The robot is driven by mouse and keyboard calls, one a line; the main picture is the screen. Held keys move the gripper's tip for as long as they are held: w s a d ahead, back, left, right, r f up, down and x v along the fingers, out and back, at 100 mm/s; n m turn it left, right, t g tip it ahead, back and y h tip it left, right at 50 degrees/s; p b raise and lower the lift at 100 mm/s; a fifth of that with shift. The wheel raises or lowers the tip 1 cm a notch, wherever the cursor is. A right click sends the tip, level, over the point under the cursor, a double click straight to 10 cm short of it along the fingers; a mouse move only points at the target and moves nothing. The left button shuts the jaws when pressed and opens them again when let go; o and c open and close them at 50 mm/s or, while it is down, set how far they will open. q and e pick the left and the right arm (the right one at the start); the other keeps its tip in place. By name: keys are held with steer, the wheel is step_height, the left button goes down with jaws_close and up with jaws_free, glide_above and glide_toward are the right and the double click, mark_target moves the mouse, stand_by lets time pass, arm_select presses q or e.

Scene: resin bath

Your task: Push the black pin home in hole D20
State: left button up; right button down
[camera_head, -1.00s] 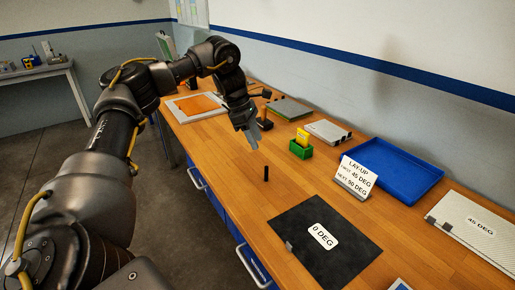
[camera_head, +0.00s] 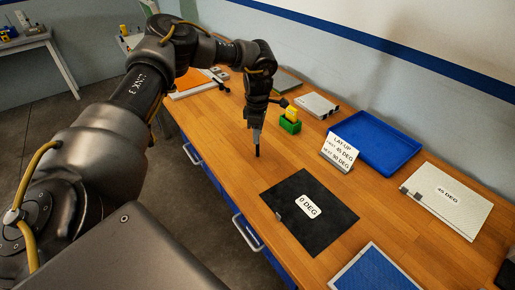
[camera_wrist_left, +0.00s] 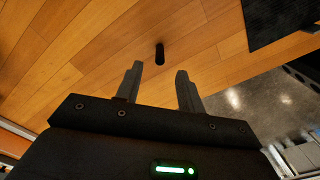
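The black pin (camera_head: 257,152) stands upright on the wooden table, near its front edge. It also shows in the left wrist view (camera_wrist_left: 160,54), just beyond my fingertips. My left gripper (camera_head: 256,138) points down directly over the pin in the head view, and its fingers hide the pin's upper part. In the left wrist view the two grey fingers (camera_wrist_left: 158,70) are apart with nothing between them. No label D20 or hole rim can be made out around the pin. My right gripper is in neither view.
A black 0 DEG sheet (camera_head: 300,226) lies to the right of the pin. A green box (camera_head: 290,126) with a yellow block, a LAY-UP card (camera_head: 339,153) and a blue tray (camera_head: 382,131) stand farther back. Bare wood surrounds the pin.

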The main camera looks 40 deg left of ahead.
mark_target(258, 150)
arm_select(q)
steer(key=shift+a+f, duration=0.15)
steer(key=shift+f, duration=0.3)
step_height(258, 150, down, 4)
steer(key=shift+f+p, duration=0.2)
steer(key=shift+p, duration=1)
steer(key=shift+f, duration=0.25)
jaws_close()
